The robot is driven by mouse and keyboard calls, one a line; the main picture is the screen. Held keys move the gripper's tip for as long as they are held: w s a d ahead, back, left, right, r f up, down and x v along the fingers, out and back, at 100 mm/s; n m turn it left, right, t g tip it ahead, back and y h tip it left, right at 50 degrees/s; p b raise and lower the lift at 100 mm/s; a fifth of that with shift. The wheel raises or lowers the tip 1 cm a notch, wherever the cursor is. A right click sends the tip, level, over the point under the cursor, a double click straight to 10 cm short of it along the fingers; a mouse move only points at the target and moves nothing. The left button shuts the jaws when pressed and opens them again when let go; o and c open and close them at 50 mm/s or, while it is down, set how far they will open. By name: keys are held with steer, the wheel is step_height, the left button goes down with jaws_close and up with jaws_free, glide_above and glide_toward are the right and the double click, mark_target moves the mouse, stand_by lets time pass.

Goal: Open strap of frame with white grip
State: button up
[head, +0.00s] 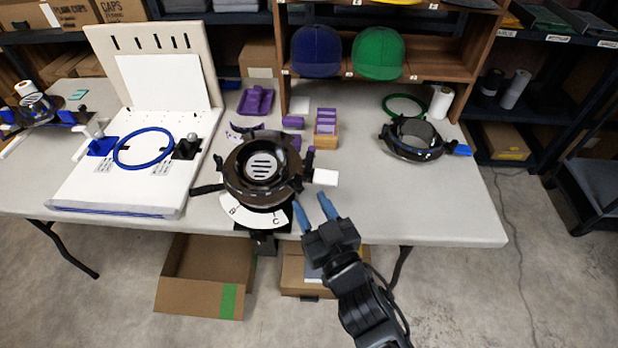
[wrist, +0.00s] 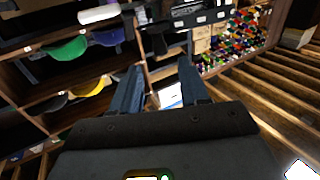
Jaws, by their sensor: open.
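A black round cap frame (head: 250,180) sits on a stand near the table's front edge in the head view. A white grip (head: 325,177) sticks out from its right side. Its dark band looks wrapped around the ring; I cannot tell whether the strap is fastened. My gripper (head: 312,202) is open and empty, with two blue fingers apart, just right of the stand and below the white grip. In the wrist view my gripper (wrist: 158,70) shows nothing between its fingertips, and the frame is not visible there.
Another cap frame with a blue grip (head: 462,150) lies at the right of the table (head: 440,205). A white board with a blue hoop (head: 117,150) stands left. Purple parts (head: 256,100) lie behind the stand. Blue and green caps (head: 378,54) sit on the shelf. The table's right front is clear.

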mark_target(300, 185)
steer(key=shift+x, duration=3.8)
steer(key=shift+f, duration=0.1)
steer(key=shift+c, duration=0.3)
jaws_close()
